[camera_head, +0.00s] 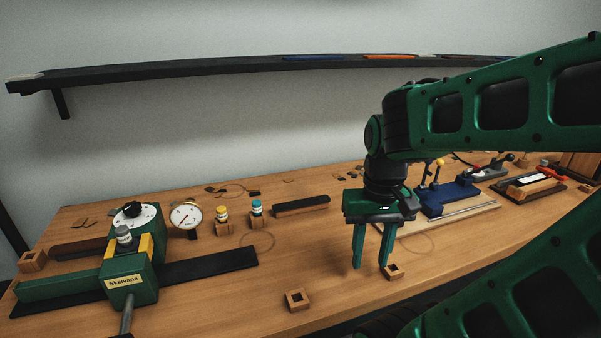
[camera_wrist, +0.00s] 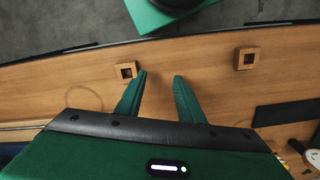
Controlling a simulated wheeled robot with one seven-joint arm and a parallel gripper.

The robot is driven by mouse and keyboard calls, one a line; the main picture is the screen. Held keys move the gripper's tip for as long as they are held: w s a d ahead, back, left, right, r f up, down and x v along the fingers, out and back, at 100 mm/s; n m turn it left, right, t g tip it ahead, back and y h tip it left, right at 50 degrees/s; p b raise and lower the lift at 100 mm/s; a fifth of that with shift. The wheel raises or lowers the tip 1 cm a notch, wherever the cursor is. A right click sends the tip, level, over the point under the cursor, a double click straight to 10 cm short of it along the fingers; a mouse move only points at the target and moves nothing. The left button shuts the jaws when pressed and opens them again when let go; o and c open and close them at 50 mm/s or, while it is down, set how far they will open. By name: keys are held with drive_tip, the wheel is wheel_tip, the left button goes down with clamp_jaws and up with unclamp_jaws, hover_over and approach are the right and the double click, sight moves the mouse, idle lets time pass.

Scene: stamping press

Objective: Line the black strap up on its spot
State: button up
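A long flat black strap (camera_head: 208,266) lies on the bench to the right of the green stamping press (camera_head: 130,275). Its left part is hidden by the press, so I cannot tell how it sits there. Part of a black strip, likely the strap, shows at the right edge of the wrist view (camera_wrist: 283,112). My gripper (camera_head: 371,267) is open and empty, pointing down over the bench well to the right of the strap. Its two green fingers (camera_wrist: 160,76) also show apart in the wrist view, with bare wood between them.
Small wooden blocks with square holes stand near the front edge, one (camera_head: 392,271) by my fingers, another (camera_head: 297,299) farther left. A dark bar (camera_head: 300,206), a gauge (camera_head: 187,216) and two small bottles stand behind. A blue fixture (camera_head: 450,197) is at right. Clear bench lies between strap and gripper.

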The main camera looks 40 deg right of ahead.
drive_tip(key=shift+s+d+r, duration=0.15)
drive_tip(key=shift+s+r, duration=0.05)
drive_tip(key=shift+r, duration=0.3)
drive_tip(key=w+d+r+m, duration=0.1)
drive_tip(key=w+r+m, duration=0.15)
drive_tip(key=w, duration=0.35)
drive_tip(key=w+d+r+m, duration=0.1)
drive_tip(key=w+m, duration=0.3)
drive_tip(key=w, duration=0.2)
drive_tip(key=m, duration=0.8)
approach(302, 203)
drive_tip(key=shift+s+f, duration=0.15)
drive_tip(key=shift+s, duration=0.1)
drive_tip(key=shift+w+f, duration=0.1)
drive_tip(key=shift+w, duration=0.25)
wheel_tip(302, 203, down, 7)
drive_tip(key=shift+s+r, duration=0.1)
drive_tip(key=shift+r, duration=0.1)
drive_tip(key=c, duration=0.7)
drive_tip(key=shift+r, duration=0.1)
